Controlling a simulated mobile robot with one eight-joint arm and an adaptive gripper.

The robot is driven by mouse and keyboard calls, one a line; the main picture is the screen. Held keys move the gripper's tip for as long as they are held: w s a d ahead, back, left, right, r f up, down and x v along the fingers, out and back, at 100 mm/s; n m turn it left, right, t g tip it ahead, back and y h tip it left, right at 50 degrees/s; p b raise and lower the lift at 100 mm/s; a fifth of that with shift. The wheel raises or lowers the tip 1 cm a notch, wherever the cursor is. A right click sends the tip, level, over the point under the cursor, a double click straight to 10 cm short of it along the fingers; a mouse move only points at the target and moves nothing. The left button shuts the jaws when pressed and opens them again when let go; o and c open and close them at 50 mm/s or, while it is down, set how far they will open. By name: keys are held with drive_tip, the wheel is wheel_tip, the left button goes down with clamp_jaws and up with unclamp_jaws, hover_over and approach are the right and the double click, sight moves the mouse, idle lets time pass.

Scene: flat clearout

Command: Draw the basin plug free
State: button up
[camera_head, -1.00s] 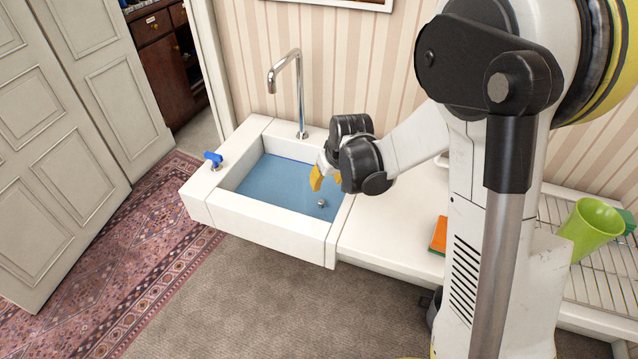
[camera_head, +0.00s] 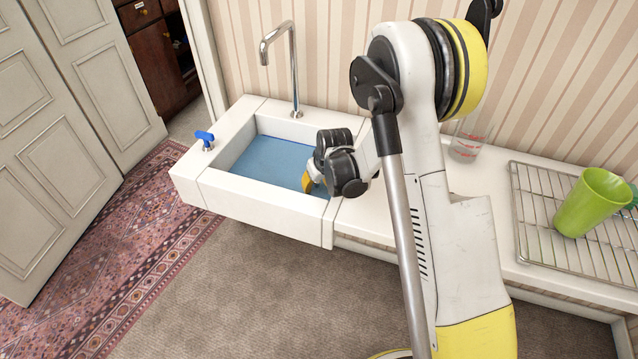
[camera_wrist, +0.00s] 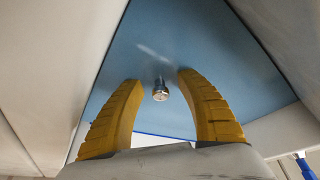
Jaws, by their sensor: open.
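The white basin (camera_head: 262,193) holds blue water (camera_head: 262,166). The plug's small metal knob (camera_wrist: 160,90) stands up from the water in the wrist view, roughly between my yellow fingertips and beyond them. In the head view my gripper hides the plug. My gripper (camera_head: 307,183) is over the right front part of the basin, its fingers pointing down at the water. In the wrist view my gripper (camera_wrist: 158,82) is open, with nothing between the fingers. I cannot tell whether either finger touches the knob, but a gap shows on both sides of it.
A chrome tap (camera_head: 293,70) rises behind the basin. A blue-handled valve (camera_head: 205,138) is on its left rim. On the counter to the right are a clear measuring jug (camera_head: 468,140), a wire rack (camera_head: 530,215) and a green cup (camera_head: 592,203).

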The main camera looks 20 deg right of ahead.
drive_tip(key=shift+f, duration=0.1)
clamp_jaws()
idle(0.4)
drive_tip(key=shift+r+p, duration=0.7)
drive_tip(key=shift+r, duration=0.45)
drive_tip(key=shift+r+p, duration=1.1)
drive_tip(key=shift+r, duration=0.9)
